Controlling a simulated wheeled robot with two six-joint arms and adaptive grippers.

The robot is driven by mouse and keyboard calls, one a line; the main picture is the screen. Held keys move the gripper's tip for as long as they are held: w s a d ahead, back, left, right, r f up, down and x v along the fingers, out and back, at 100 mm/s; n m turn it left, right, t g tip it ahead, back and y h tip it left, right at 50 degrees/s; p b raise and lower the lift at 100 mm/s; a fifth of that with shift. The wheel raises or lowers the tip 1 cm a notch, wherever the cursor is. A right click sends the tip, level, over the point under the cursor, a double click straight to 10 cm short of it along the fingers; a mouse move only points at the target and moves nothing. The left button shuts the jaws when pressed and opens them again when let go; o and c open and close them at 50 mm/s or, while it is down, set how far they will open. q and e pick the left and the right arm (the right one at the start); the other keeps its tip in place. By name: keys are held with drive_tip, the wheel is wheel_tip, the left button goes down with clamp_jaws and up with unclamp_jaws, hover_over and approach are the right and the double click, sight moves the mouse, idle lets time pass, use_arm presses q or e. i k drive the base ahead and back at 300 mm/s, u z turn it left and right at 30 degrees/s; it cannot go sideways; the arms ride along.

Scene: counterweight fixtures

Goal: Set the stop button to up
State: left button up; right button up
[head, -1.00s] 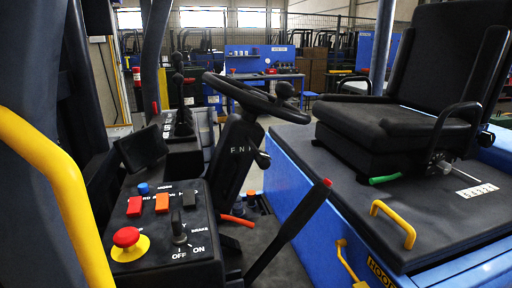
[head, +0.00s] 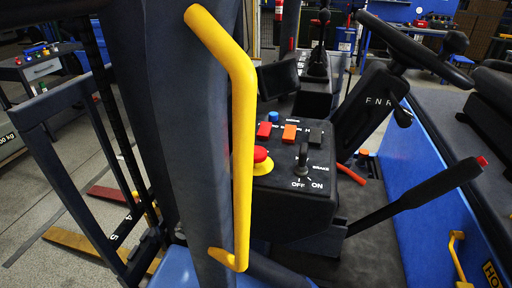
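The stop button is a red mushroom knob (head: 260,155) on a yellow round base (head: 263,167). It sits at the left front of the black control panel (head: 285,213) in the head view. The yellow grab handle (head: 243,130) passes in front of the panel's left edge, close beside the button. I cannot tell from this angle whether the button is up or pressed. Neither of my grippers is in view.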

sight(260, 153)
drive_tip(key=z, duration=1.45)
drive_tip(key=k, duration=0.75)
drive_tip(key=u, duration=0.9)
drive_tip(key=i, duration=0.4)
drive_tip(key=z, duration=0.25)
